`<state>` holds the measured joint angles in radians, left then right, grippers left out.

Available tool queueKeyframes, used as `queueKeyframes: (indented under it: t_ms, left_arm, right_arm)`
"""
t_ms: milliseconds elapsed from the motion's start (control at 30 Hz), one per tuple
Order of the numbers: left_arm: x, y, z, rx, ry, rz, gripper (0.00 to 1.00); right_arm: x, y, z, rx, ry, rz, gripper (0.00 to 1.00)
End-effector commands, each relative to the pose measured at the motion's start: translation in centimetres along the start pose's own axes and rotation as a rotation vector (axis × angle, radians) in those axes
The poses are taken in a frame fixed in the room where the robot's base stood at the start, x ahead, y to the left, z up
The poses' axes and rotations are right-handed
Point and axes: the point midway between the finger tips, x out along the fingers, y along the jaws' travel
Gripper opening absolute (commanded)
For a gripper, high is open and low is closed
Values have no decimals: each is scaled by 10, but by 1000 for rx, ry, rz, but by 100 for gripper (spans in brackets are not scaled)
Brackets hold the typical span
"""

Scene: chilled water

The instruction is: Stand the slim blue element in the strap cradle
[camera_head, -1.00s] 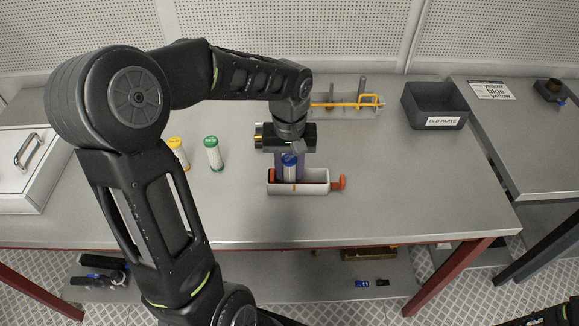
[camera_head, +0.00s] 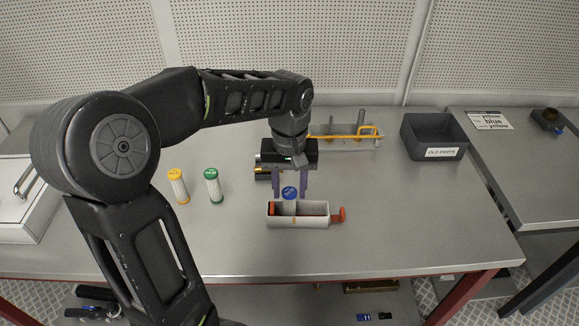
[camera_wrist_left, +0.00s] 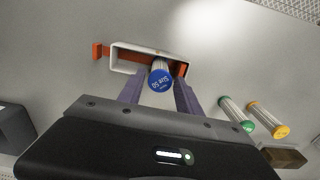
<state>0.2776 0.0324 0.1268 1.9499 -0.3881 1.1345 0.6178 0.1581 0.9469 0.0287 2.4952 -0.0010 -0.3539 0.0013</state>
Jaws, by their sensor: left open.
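The slim blue element (camera_head: 290,194) has a blue cap and a white body, and stands about upright inside the white strap cradle (camera_head: 310,222). The cradle is a long open trough with orange strap pieces at its ends. The wrist view shows the element's cap (camera_wrist_left: 160,77) end-on and the cradle (camera_wrist_left: 122,58) behind it. My left gripper (camera_head: 290,188) is open, its purple fingers apart on either side of the element's upper end, just behind it and holding nothing. The element's lower end is hidden by the cradle's front wall. My right gripper is out of view.
A yellow-capped element (camera_head: 179,187) and a green-capped element (camera_head: 214,186) stand to the left. A grey OLD PARTS bin (camera_head: 436,131) is at the back right. A rack with a yellow bar (camera_head: 345,134) stands behind the gripper. The table's front right is clear.

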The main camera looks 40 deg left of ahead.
Motion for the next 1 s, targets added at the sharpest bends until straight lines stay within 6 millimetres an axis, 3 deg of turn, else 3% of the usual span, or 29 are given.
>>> queueKeyframes:
  t_ms: [200, 400, 1000]
  left_arm:
    - [-47, 0, 0, 0, 4, 3, 41]
    - [-70, 0, 0, 0, 0, 1, 41]
    - [-74, 0, 0, 0, 0, 0, 41]
  right_arm:
    - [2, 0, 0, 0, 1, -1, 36]
    - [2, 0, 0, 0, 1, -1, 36]
    - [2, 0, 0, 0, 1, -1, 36]
